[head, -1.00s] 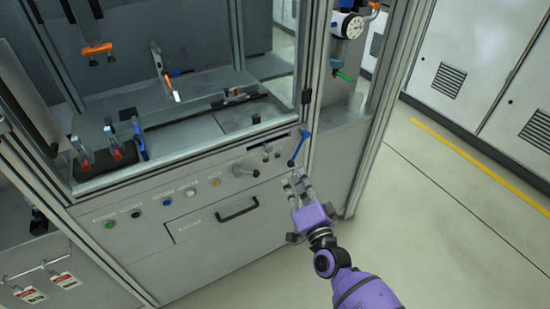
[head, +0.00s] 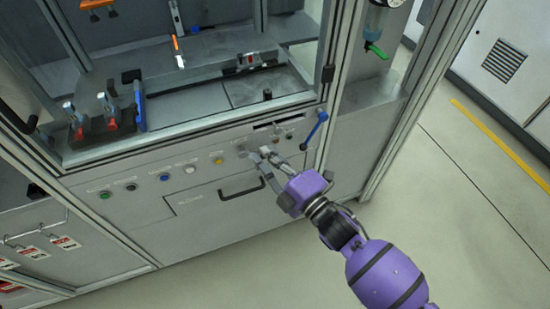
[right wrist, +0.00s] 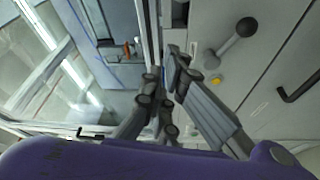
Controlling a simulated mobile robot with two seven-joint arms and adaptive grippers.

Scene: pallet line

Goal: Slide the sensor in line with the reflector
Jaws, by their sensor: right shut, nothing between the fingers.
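My right gripper (head: 262,156) is shut and empty in front of the cabinet's front panel, just above the black drawer handle (head: 241,190). In the right wrist view its closed fingers (right wrist: 176,66) point at the panel, beside a grey lever with a round knob (right wrist: 240,32). Inside the cabinet a small dark part with a red mark (head: 250,60) sits on a black rail. A metal upright with an orange and white piece (head: 178,50) stands left of it. I cannot tell for sure which part is the sensor or the reflector. My left gripper is out of view.
A blue lever (head: 315,130) sticks out right of my gripper, near the cabinet's aluminium post (head: 335,70). Clamps with red tips (head: 108,110) stand on the left inside. Coloured buttons (head: 165,177) line the panel. Floor at the right is clear.

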